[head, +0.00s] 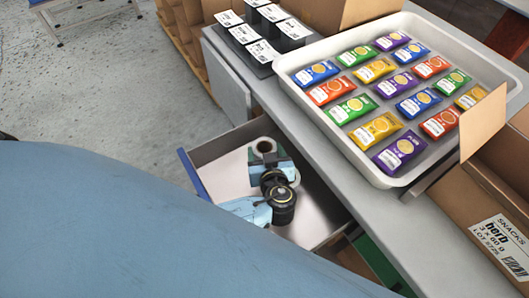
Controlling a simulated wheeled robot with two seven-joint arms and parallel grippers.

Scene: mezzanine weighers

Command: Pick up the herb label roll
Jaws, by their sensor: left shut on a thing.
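A label roll (263,146) with a pale top and a dark green centre is in the open drawer (205,157), near its back end. I cannot read any herb marking on it. My left gripper (264,158) reaches down into the drawer and is shut on the roll. The gripper body and wrist hide the near side of the roll and part of the drawer floor. I cannot tell whether the roll touches the drawer floor. My right gripper is not in view.
A white tray (284,72) of several coloured snack packets stands on the grey counter (352,187). Black-and-white labelled blocks (268,37) stand behind it. An open cardboard box (484,208) with a herb snacks label is at the right. My large blue arm covers the lower left.

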